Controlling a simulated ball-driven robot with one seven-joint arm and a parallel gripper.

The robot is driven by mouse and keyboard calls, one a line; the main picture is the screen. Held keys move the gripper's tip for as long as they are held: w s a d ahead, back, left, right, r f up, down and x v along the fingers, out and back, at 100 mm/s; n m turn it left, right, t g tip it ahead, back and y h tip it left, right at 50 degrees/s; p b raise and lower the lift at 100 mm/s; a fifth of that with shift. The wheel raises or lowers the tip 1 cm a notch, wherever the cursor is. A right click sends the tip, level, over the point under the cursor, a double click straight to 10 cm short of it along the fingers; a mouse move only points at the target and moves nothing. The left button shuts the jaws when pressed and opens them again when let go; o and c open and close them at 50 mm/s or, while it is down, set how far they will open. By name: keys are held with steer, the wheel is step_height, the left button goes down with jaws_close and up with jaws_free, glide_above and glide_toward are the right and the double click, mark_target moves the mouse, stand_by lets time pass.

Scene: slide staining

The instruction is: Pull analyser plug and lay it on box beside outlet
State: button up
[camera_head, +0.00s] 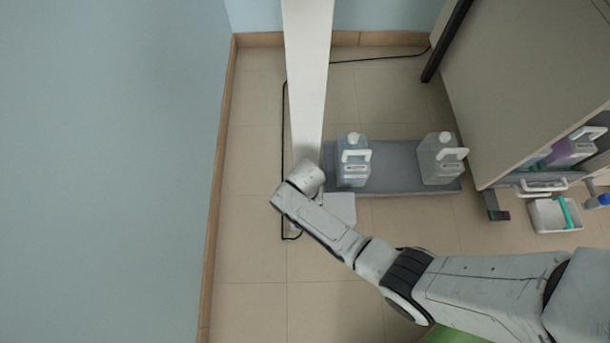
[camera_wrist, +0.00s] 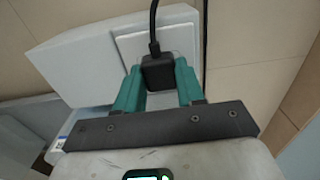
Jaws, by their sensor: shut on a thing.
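In the wrist view, my gripper (camera_wrist: 159,84) has its two teal fingers closed on the sides of a black plug (camera_wrist: 158,70). A black cord (camera_wrist: 153,22) runs up from the plug. A white outlet plate (camera_wrist: 126,46) lies right behind the plug; I cannot tell whether the plug is still seated in it. A pale grey box (camera_wrist: 72,58) is beside the plate on the left. In the head view, a small white box (camera_head: 341,206) shows next to my arm at the foot of a white column. My arm hides the plug and fingers there.
Two clear canisters (camera_head: 352,160) (camera_head: 440,160) stand on a grey tray (camera_head: 392,188) right of the white column (camera_head: 307,80). A black cable (camera_head: 283,130) runs along the floor. A blue wall is at left, a cabinet (camera_head: 530,75) at right.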

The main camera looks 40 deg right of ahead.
jaws_close()
steer(key=shift+r, duration=0.15)
steer(key=shift+r+p, duration=2.9)
steer(key=shift+p, duration=0.15)
